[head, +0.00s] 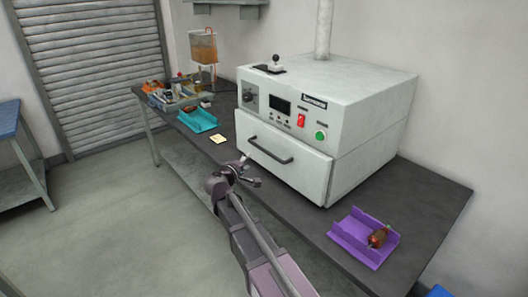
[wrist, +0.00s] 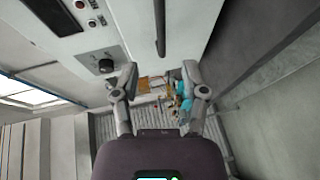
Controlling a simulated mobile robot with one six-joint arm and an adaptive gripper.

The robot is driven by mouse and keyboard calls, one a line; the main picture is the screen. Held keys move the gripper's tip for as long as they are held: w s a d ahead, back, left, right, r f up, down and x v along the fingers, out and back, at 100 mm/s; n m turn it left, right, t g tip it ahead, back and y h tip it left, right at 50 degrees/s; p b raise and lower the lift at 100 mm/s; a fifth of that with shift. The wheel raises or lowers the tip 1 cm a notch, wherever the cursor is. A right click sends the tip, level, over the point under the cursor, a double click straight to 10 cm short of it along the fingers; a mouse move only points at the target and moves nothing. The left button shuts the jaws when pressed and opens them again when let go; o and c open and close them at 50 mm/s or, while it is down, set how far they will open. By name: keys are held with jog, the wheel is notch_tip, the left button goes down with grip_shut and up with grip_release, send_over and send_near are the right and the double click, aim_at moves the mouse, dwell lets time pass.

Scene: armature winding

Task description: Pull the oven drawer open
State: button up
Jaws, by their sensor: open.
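The white oven (head: 360,100) stands on the dark bench, with its control panel above the drawer. The oven drawer (head: 300,173) looks shut, its front about in line with the body. Its dark bar handle (head: 270,150) runs across the upper part of the drawer front, and the handle also shows at the top of the wrist view (wrist: 160,28). My gripper (head: 251,172) is open and empty, in front of and below the handle in the head view. In the wrist view my open gripper (wrist: 160,85) has nothing between its fingertips, and the handle lies beyond them, apart.
A purple tray (head: 350,238) holding a brown-red part (head: 379,237) sits at the bench's near right. The floor left of the bench is clear.

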aim_at(264, 149)
jog(key=b+x, duration=0.2)
jog(key=x, duration=1.1)
jog(key=shift+w+d, duration=0.1)
jog(key=shift+w, duration=0.15)
jog(key=shift+c, duration=0.2)
grip_shut()
